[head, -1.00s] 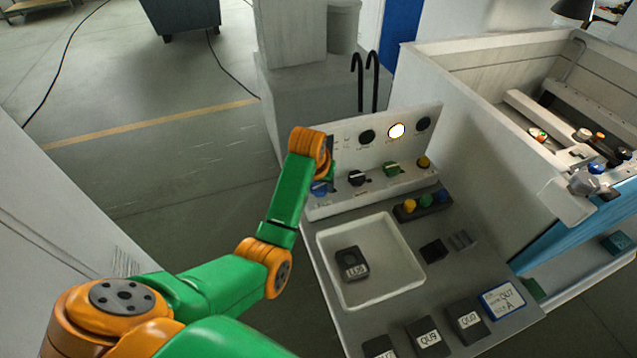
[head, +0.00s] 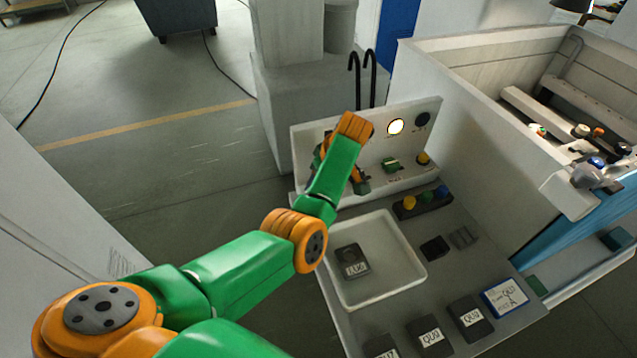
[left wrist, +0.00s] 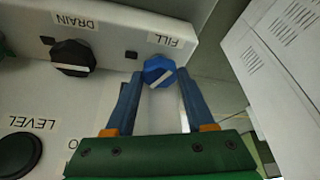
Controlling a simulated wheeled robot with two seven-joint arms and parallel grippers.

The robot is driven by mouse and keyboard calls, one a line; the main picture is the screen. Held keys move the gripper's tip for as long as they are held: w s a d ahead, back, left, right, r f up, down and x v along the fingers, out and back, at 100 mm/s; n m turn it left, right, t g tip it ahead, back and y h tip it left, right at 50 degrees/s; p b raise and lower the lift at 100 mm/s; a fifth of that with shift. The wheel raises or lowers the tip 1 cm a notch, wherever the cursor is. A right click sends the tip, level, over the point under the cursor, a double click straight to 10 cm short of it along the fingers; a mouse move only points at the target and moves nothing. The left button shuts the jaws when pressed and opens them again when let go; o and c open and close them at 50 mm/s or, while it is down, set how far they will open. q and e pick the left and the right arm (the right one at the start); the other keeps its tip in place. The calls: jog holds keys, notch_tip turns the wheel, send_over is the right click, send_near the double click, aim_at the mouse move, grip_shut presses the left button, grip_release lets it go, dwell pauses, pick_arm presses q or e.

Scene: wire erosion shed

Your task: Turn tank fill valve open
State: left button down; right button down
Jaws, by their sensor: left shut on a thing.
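The blue fill knob (left wrist: 158,71), with a white pointer bar, sits under the FILL label on the white panel (left wrist: 112,63) in the left wrist view. The bar lies at a slant. My left gripper (left wrist: 160,76) has one blue finger on each side of the knob and is shut on it. In the head view my left arm reaches the left part of the panel (head: 408,149), and its wrist hides the fill knob and most of the gripper. My right gripper is in neither view.
A black DRAIN knob (left wrist: 73,57) is beside the fill knob. A green knob (head: 390,164), a yellow button (head: 423,159) and a lit white lamp (head: 396,126) are on the panel's right part. A white tray (head: 412,272) lies in front, and two black hooks (head: 362,80) rise behind.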

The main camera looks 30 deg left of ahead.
pick_arm(q)
jog(key=n+b, duration=0.2)
jog(key=shift+w+g+b, duration=0.15)
jog(key=shift+g+b, duration=0.2)
jog(key=shift+g, duration=0.05)
jog(key=shift+r+n+b, duration=0.15)
jog(key=shift+n+b, duration=0.35)
jog(key=shift+n, duration=0.2)
jog(key=c, duration=0.5)
grip_release()
jog(key=shift+d, duration=0.1)
jog(key=shift+d, duration=0.1)
